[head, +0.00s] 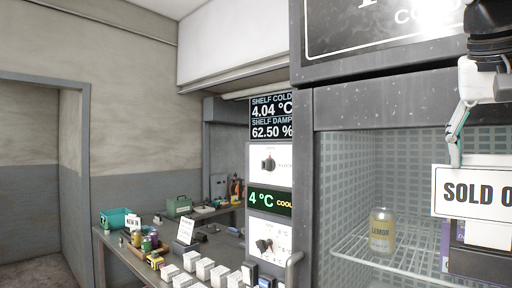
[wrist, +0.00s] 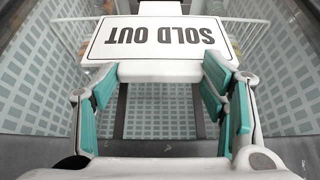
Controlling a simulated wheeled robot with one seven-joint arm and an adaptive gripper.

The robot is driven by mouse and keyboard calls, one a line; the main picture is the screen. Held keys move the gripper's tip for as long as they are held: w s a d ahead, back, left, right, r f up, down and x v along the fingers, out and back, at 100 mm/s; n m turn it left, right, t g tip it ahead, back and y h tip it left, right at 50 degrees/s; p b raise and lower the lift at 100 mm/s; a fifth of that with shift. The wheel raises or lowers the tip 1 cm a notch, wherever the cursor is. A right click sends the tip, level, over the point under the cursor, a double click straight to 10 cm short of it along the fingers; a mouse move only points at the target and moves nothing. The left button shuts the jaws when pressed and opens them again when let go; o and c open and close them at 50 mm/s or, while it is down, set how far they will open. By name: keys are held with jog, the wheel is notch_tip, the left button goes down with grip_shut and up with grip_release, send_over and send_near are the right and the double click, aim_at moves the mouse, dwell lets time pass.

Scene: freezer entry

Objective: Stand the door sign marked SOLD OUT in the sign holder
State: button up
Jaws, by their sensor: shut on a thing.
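The SOLD OUT sign (head: 472,192) is a white plate with a black border and black letters, at the right edge of the head view and partly cut off. It also shows in the wrist view (wrist: 158,42), upside down there. My gripper (wrist: 161,76) is shut on the sign, its teal-padded fingers at either side of the near edge. In the head view, the sign hangs upright in front of the open cooler. A dark stand (head: 184,248) with a small white card is on the table; I cannot tell whether it is the sign holder.
The table holds white boxes (head: 205,268), a teal bin (head: 116,219), a NEW IN card (head: 133,222) and jars. The cooler's grey frame (head: 306,150) stands between table and sign.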

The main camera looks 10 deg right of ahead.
jog(key=shift+f+b, duration=1.25)
jog(key=shift+f, duration=1.05)
jog(key=o, duration=1.6)
jog(key=shift+o, duration=0.2)
notch_tip(320, 180, up, 11)
send_over(491, 193)
jog(key=s+a, duration=0.5)
jog(key=shift+w+a+f, duration=0.15)
jog(key=shift+w+f, duration=0.05)
